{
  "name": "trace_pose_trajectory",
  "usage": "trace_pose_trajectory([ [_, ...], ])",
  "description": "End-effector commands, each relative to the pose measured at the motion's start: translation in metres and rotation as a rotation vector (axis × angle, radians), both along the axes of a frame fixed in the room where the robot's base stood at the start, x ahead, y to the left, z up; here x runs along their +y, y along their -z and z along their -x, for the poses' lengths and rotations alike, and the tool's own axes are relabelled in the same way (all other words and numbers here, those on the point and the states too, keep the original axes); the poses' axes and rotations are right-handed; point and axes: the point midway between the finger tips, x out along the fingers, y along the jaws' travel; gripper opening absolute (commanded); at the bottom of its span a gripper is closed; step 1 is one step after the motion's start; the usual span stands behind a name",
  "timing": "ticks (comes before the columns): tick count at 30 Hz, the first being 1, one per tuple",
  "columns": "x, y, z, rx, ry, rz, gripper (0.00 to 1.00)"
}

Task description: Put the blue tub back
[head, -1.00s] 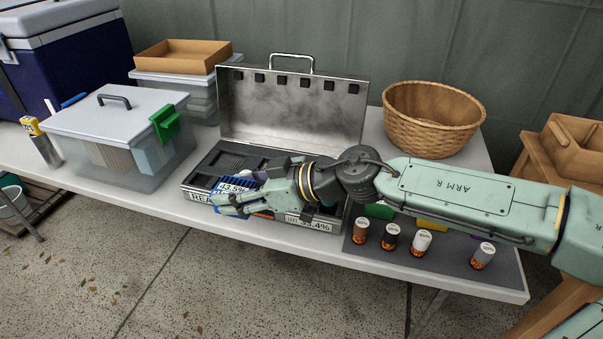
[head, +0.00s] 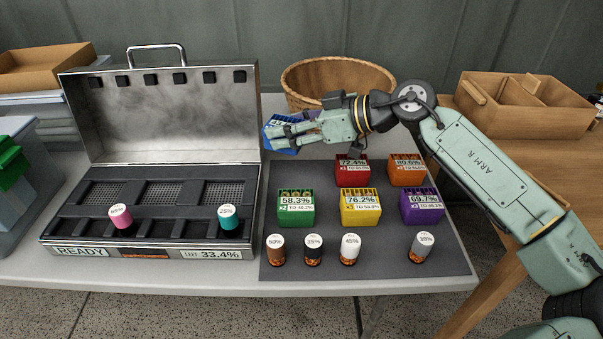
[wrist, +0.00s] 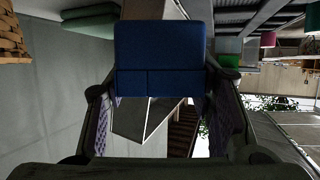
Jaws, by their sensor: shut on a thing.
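The blue tub (head: 281,147) is between the fingers of my gripper (head: 297,134), which is shut on it. The tub is tilted, above the back left part of the grey mat (head: 358,262), just right of the metal case. In the wrist view the blue tub (wrist: 160,50) fills the space between the two fingers. On the mat stand a red tub (head: 352,172), an orange tub (head: 407,171), a green tub (head: 296,210), a yellow tub (head: 360,209) and a purple tub (head: 422,208). The mat left of the red tub is bare.
The open metal case (head: 160,130) holds a pink canister (head: 120,216) and a teal canister (head: 229,216). Several more canisters (head: 349,247) line the mat's front. A wicker basket (head: 330,78) stands behind my gripper. A wooden divided box (head: 525,100) is at the right.

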Motion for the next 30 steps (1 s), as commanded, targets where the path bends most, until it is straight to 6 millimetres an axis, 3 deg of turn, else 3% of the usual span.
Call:
trace_pose_trajectory([
  [6, -0.019, 0.014, -0.005, 0.0, 0.034, -0.002, 0.2],
  [13, -0.019, 0.055, -0.005, 0.0, 0.034, -0.002, 0.2],
  [26, -0.018, 0.101, -0.005, -0.001, 0.034, -0.002, 0.2],
  [30, -0.018, 0.103, -0.005, -0.002, 0.033, 0.0, 0.2],
])
